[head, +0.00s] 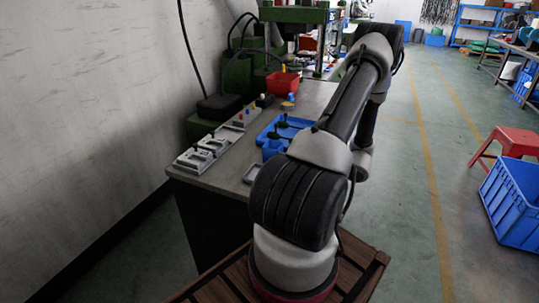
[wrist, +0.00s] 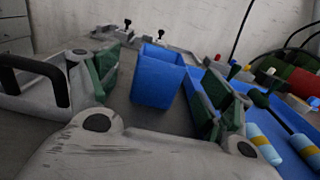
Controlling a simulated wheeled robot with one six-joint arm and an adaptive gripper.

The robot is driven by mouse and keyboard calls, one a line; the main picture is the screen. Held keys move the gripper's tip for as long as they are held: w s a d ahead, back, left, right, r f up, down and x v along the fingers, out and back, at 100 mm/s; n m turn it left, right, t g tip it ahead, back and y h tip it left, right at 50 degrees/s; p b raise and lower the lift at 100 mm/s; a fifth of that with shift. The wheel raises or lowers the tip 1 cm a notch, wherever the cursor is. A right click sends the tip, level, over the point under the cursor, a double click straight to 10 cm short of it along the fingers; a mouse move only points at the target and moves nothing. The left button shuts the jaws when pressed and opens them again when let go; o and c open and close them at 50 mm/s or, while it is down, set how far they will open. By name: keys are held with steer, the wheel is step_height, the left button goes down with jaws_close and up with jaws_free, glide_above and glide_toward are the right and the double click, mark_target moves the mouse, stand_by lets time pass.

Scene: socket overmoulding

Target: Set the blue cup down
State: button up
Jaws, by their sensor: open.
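The blue cup (wrist: 157,78) stands upright on the grey bench between my gripper's two green-padded fingers in the wrist view. My gripper (wrist: 166,88) is open, with the fingers spread on either side of the cup. In the head view the cup (head: 271,149) shows at the near end of the blue tray (head: 268,131), partly behind my arm. My arm hides my gripper in the head view.
Grey clamp fixtures (head: 202,152) line the bench's wall side. A red bin (head: 282,82) and a green press (head: 262,55) stand at the back. Blue-and-yellow cylinders (wrist: 264,143) lie right of the cup. A black handle (wrist: 35,75) is at left.

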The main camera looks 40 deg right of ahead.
mark_target(273, 145)
steer(key=x, duration=0.4)
steer(key=r+x, duration=0.1)
steer(key=x, duration=0.1)
steer(key=shift+w, duration=0.1)
steer(key=c, duration=1.1)
steer(key=shift+o, duration=0.2)
